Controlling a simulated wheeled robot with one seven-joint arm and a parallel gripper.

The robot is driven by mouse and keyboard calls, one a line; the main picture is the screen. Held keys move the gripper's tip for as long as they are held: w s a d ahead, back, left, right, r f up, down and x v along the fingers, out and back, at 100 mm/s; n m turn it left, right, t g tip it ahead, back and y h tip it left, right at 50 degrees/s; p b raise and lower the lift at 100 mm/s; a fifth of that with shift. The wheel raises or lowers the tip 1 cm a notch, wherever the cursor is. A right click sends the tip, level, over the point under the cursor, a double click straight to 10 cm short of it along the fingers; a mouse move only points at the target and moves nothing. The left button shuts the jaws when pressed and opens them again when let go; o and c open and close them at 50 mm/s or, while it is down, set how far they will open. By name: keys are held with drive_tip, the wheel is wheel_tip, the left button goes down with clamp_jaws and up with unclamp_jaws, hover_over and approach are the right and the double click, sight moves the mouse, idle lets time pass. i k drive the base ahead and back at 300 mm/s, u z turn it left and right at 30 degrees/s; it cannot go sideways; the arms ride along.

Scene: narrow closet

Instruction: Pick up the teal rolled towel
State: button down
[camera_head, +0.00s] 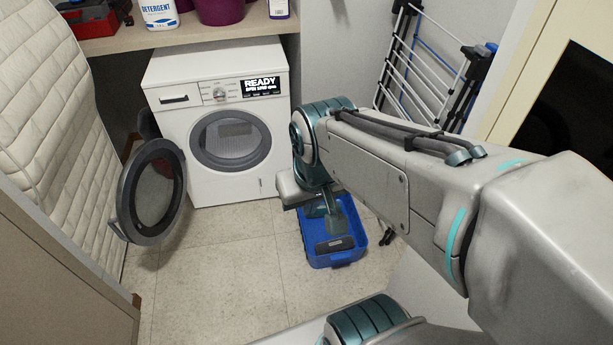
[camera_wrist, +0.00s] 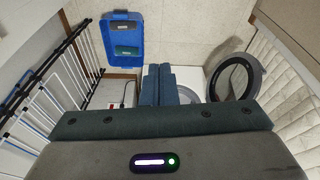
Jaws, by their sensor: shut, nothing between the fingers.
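A teal-green item (camera_wrist: 127,51), perhaps the rolled towel, lies in the blue bin (camera_head: 353,258) on the floor. Its rolled shape is too small to make out. In the head view it shows only partly, close to my gripper. The bin also shows in the wrist view (camera_wrist: 110,59), at the upper left. My gripper (camera_wrist: 158,68) is shut and empty, with its two teal fingers together. In the head view my gripper (camera_head: 327,207) points down by the bin's far part, and my arm hides some of that area.
A dark item (camera_head: 335,244) lies in the bin's near part. A washing machine (camera_head: 168,128) stands behind with its round door (camera_head: 154,190) open. A folded drying rack (camera_head: 425,75) leans at the right. The floor (camera_head: 220,265) left of the bin is clear.

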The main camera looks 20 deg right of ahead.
sight(321, 209)
drive_tip(key=k, duration=0.5)
drive_tip(key=u, duration=0.8)
drive_tip(key=i, duration=2)
drive_tip(key=z, duration=3.15)
drive_tip(key=i, duration=0.5)
drive_tip(key=u, duration=0.05)
